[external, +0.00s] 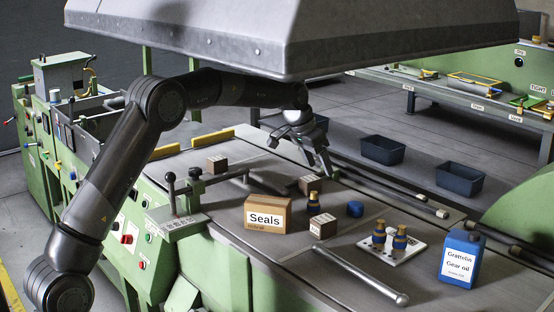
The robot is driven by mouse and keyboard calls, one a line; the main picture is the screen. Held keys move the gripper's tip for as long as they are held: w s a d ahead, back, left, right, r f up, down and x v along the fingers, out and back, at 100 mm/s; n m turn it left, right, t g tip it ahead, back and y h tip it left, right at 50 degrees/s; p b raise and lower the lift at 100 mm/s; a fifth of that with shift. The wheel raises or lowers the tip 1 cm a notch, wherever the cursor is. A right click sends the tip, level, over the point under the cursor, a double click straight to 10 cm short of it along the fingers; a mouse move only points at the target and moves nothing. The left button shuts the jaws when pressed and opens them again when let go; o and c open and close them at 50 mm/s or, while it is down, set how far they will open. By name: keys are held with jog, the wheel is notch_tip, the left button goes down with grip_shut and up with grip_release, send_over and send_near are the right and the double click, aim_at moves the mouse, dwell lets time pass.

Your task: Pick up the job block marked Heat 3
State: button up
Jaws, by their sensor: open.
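Three small brown blocks with pale labels stand on the grey machine bed (225,225). One block (217,163) is at the back left, one block (308,185) is near the middle, and one block (323,227) is nearer the front, right of the Seals box. The label print is too small to read, so I cannot tell which is Heat 3. My gripper (298,158) is open and empty, above the bed near the middle block, with its fingers spread. The middle block is the closest one to it in the picture.
A Seals carton (268,215), a dark bottle (313,201), a blue round piece (355,209), a white plate (374,252) with two bottles, a metal bar (355,272) and a blue oil can (461,256) crowd the bed. A large grey hood (290,40) hangs above my arm.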

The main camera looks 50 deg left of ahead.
jog(key=n+y, duration=0.1)
send_near(307, 179)
jog(key=x, duration=1.1)
jog(key=shift+s, duration=0.1)
jog(key=c, duration=1.1)
